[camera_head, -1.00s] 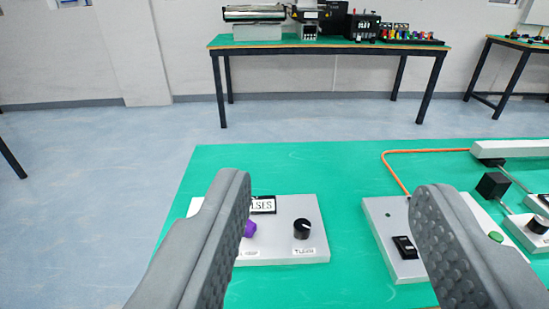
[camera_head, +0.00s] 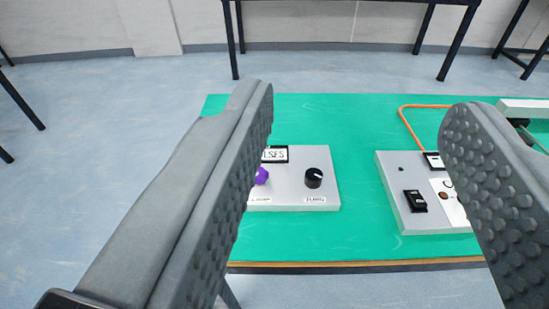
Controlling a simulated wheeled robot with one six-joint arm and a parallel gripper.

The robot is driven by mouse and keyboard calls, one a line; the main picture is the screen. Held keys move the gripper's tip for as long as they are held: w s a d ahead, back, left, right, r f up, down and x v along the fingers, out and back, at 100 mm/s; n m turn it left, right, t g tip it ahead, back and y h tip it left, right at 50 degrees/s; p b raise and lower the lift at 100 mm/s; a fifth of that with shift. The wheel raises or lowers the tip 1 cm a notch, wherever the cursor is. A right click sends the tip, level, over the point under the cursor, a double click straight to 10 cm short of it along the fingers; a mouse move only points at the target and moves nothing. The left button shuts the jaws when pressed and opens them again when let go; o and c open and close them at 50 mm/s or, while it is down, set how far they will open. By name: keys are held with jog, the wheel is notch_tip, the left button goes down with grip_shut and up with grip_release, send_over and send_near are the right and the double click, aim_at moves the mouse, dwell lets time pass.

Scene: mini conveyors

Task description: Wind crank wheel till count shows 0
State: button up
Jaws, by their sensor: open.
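My gripper (camera_head: 365,110) is open and empty, its two grey ridged fingers wide apart. It is above and in front of the green table. The left finger hides the panel's left part. No crank wheel can be made out, and no count reading is legible.
A second grey box (camera_head: 420,215) with a black rocker switch (camera_head: 415,201) stands to the right, partly behind the right finger. An orange cable (camera_head: 408,125) runs behind it. The green table's (camera_head: 350,240) front edge is near. Table legs stand at the back.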

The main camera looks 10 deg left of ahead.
jog(key=w+f+m+g, duration=0.1)
jog(key=w+f+g, duration=0.1)
jog(key=w+g, duration=0.35)
jog(key=w+f+m+g, duration=0.1)
jog(key=w+f+g, duration=0.15)
jog(key=w, duration=0.55)
jog(key=m+g, duration=0.3)
jog(key=g, duration=0.6)
send_over(314, 174)
notch_tip(314, 174, down, 10)
notch_tip(314, 174, down, 17)
jog(key=shift+f, duration=0.15)
jog(key=shift+c, duration=0.2)
jog(key=c, duration=0.9)
